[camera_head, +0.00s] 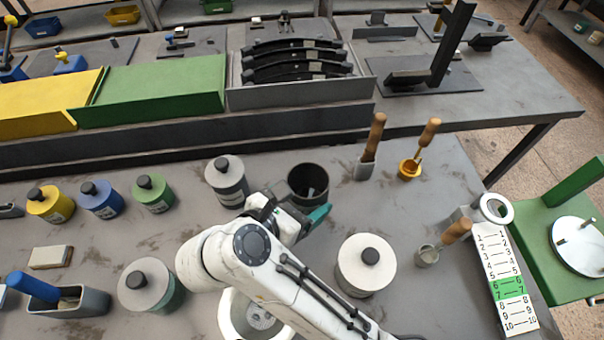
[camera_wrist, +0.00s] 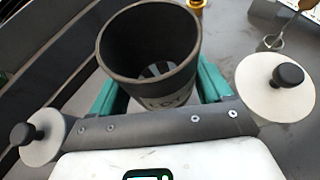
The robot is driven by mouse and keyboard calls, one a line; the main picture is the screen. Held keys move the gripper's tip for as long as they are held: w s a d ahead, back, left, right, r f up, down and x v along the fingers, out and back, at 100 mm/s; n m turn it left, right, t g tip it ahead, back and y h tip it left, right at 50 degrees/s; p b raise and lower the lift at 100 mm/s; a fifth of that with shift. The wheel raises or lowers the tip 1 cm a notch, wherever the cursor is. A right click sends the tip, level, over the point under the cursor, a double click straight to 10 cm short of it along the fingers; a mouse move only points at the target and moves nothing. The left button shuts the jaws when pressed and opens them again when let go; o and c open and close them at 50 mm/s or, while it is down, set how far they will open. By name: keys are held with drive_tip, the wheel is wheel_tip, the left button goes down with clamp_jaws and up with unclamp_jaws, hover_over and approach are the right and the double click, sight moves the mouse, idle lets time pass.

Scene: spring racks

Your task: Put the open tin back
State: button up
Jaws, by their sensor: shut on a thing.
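The open tin (camera_head: 308,178) is a dark, lidless cylinder right of the middle of the bench in the head view. It fills the upper middle of the wrist view (camera_wrist: 150,45), upright, with a pale label partly showing low on its side and light patches at its bottom. My gripper (camera_head: 297,212) is shut on the tin, its green fingers on either side of it in the wrist view (camera_wrist: 162,92). I cannot tell whether the tin touches the bench.
A grey lidded tin (camera_head: 228,180) stands close left of the open tin, and a white lidded tin (camera_head: 366,265) stands to the front right. Yellow (camera_head: 50,204), blue (camera_head: 101,200) and green (camera_head: 153,193) tins line the left. Wooden-handled tools (camera_head: 373,140) stand behind right.

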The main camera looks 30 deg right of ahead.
sight(302, 175)
drive_tip(key=w+d+f+p, duration=0.1)
drive_tip(key=w+f, duration=0.1)
drive_tip(key=w, duration=0.1)
drive_tip(key=w+d+f, duration=0.2)
drive_tip(key=w+f, duration=0.1)
drive_tip(key=w+d+f+p, duration=0.1)
drive_tip(key=w+f, duration=0.1)
drive_tip(key=w, duration=0.1)
drive_tip(key=shift+w+d+f+p, duration=0.25)
drive_tip(key=shift+w+d+p, duration=0.05)
drive_tip(key=shift+w+p, duration=0.1)
drive_tip(key=shift+w+d+f, duration=0.25)
drive_tip(key=shift+w+f, duration=0.25)
drive_tip(key=shift+f, duration=0.2)
drive_tip(key=shift+f+p, duration=0.45)
drive_tip(key=shift+f, duration=1.2)
drive_tip(key=o, duration=1.2)
drive_tip(key=shift+r, duration=0.1)
drive_tip(key=shift+a, duration=0.35)
drive_tip(key=b+v, duration=0.2)
drive_tip(key=v, duration=0.9)
drive_tip(key=shift+s+r, duration=0.15)
drive_tip(key=shift+r, duration=0.05)
